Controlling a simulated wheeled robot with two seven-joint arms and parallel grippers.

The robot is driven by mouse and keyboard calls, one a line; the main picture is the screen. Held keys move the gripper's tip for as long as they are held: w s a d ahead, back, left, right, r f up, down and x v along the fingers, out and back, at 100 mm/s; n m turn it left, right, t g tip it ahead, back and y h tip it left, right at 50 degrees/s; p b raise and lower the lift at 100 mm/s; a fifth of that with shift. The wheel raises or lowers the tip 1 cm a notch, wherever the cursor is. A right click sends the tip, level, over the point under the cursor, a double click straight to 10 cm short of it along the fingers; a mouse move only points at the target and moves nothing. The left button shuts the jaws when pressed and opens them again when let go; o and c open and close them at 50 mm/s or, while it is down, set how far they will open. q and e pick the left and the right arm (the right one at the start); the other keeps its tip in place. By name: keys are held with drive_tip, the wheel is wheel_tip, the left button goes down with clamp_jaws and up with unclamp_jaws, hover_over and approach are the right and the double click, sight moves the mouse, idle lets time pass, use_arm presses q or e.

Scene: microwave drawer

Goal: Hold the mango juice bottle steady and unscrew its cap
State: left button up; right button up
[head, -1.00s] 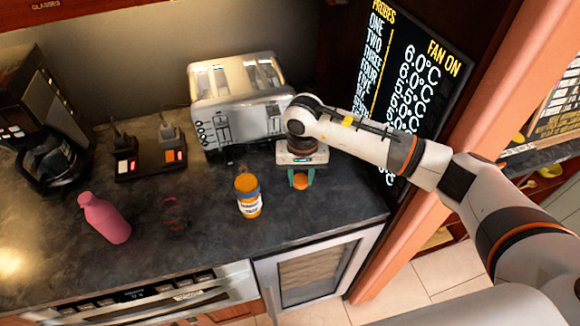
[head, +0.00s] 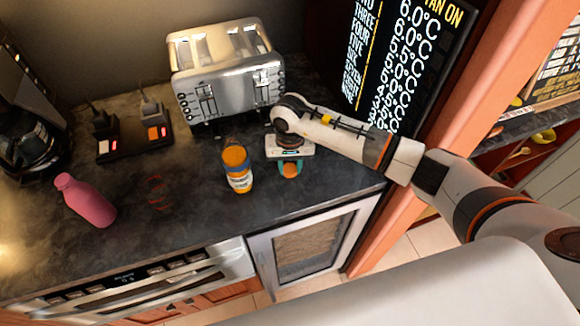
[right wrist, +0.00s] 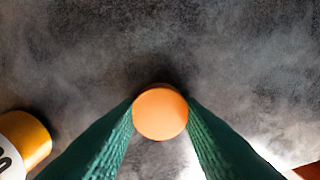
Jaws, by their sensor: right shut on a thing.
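The mango juice bottle (head: 238,170), orange with a white label, stands upright on the dark counter in the head view. It also shows at the left edge of the right wrist view (right wrist: 22,142). My right gripper (head: 290,170) is to the right of the bottle, apart from it, pointing down close to the counter. In the right wrist view, its green fingers (right wrist: 160,115) are shut on a round orange cap (right wrist: 160,112). The bottle's mouth is too small to make out clearly. No gripper holds the bottle. My left gripper is not in view.
A silver toaster (head: 225,75) stands behind the bottle. A pink bottle (head: 86,201) and a black stand with switches (head: 135,140) are to the left. A thin reddish outline (head: 158,195) shows on the counter. The counter's front edge, above an oven (head: 150,280), is close.

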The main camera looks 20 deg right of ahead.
sight(290, 169)
drive_tip(key=shift+w+f, duration=0.1)
drive_tip(key=shift+f, duration=0.05)
drive_tip(key=o, duration=1.1)
drive_tip(key=shift+c, duration=0.2)
drive_tip(key=shift+r, duration=0.4)
wheel_tip(290, 169, up, 12)
drive_tip(key=p, duration=0.4)
drive_tip(key=shift+f+p, duration=0.15)
drive_tip(key=shift+p, duration=0.2)
